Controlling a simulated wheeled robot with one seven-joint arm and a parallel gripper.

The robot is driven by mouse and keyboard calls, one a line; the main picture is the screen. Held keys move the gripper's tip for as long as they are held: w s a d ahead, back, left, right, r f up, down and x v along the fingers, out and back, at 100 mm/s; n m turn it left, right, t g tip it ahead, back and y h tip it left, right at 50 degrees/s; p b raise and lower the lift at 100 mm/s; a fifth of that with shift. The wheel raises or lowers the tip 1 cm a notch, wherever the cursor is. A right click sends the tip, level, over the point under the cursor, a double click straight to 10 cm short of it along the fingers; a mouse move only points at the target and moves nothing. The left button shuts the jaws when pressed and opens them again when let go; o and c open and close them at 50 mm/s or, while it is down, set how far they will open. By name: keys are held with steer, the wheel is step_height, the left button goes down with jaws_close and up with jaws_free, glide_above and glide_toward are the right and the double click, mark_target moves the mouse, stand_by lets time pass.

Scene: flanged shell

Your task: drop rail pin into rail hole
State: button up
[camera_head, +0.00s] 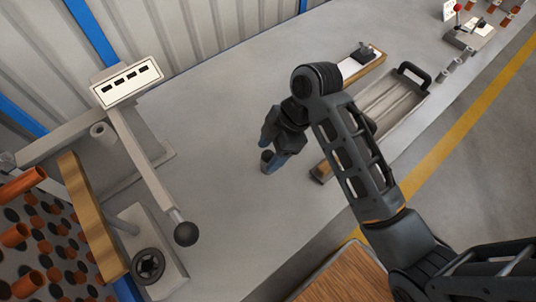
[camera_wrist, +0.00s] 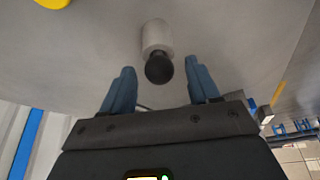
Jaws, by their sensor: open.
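My gripper (camera_head: 273,158) is above the grey surface near the middle of the head view. In the wrist view its two blue fingers (camera_wrist: 161,72) are apart. A short pale cylinder with a black round end (camera_wrist: 158,68) shows between and beyond the fingertips; no grip on it is visible. It may be the rail pin. In the head view, my gripper and arm hide most of that spot. A long rail-like piece with a pale top and wooden side (camera_head: 360,66) lies behind my arm, partly covered. I cannot make out the rail hole.
A lever with a black ball (camera_head: 185,234) and a labelled box (camera_head: 127,82) stand at left. A rack with orange tubes (camera_head: 45,235) fills the lower left. A metal tray with a handle (camera_head: 398,98) lies right of my gripper. The surface left of my gripper is clear.

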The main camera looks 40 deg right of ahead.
jaws_close()
stand_by(0.6)
